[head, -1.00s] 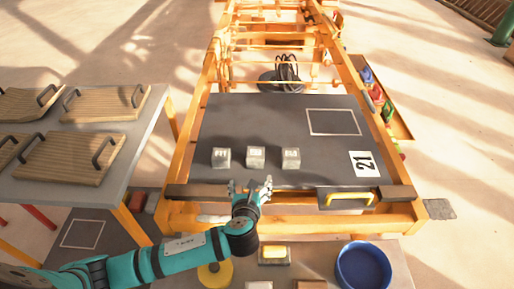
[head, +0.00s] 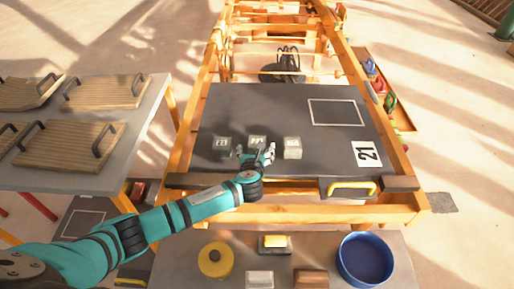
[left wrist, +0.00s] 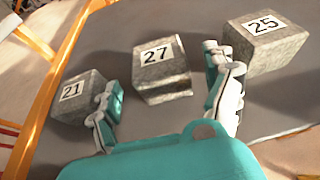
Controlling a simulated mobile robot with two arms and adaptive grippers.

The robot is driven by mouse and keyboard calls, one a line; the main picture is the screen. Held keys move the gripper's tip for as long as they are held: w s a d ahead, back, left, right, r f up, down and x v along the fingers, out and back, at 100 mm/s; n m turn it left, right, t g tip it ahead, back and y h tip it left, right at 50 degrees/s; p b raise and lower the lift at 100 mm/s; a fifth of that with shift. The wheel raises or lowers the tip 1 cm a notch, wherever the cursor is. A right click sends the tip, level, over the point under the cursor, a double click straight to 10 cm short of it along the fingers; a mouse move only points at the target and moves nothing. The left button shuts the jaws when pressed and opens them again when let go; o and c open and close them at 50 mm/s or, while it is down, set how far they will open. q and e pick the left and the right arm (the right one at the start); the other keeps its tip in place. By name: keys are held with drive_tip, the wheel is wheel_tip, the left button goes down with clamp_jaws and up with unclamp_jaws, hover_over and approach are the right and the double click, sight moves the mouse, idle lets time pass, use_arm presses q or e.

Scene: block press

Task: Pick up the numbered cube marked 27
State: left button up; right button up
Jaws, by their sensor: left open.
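The cube marked 27 (left wrist: 162,72) is a grey stone-like block with a white label, the middle one of three on the dark press table. In the head view this middle cube (head: 257,142) is partly hidden behind my left gripper (head: 256,155). In the left wrist view my left gripper (left wrist: 165,95) is open and empty, its two fingers pointing toward the cube marked 27, one finger on either side and apart from it. The cube marked 21 (left wrist: 80,97) is close to the left finger. The cube marked 25 (left wrist: 265,42) is just beyond the right finger. My right gripper is not in view.
Wooden boards with handles (head: 70,147) lie on a table at left. A blue bowl (head: 365,260) stands at the front.

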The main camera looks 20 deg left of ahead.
use_arm(q)
drive_tip(key=x, duration=0.4)
drive_tip(key=shift+d+b, duration=0.1)
drive_tip(key=shift+b, duration=0.25)
drive_tip(key=c, duration=1.5)
drive_tip(key=shift+r, duration=0.1)
drive_tip(key=shift+c, duration=0.8)
drive_tip(key=shift+r, duration=0.1)
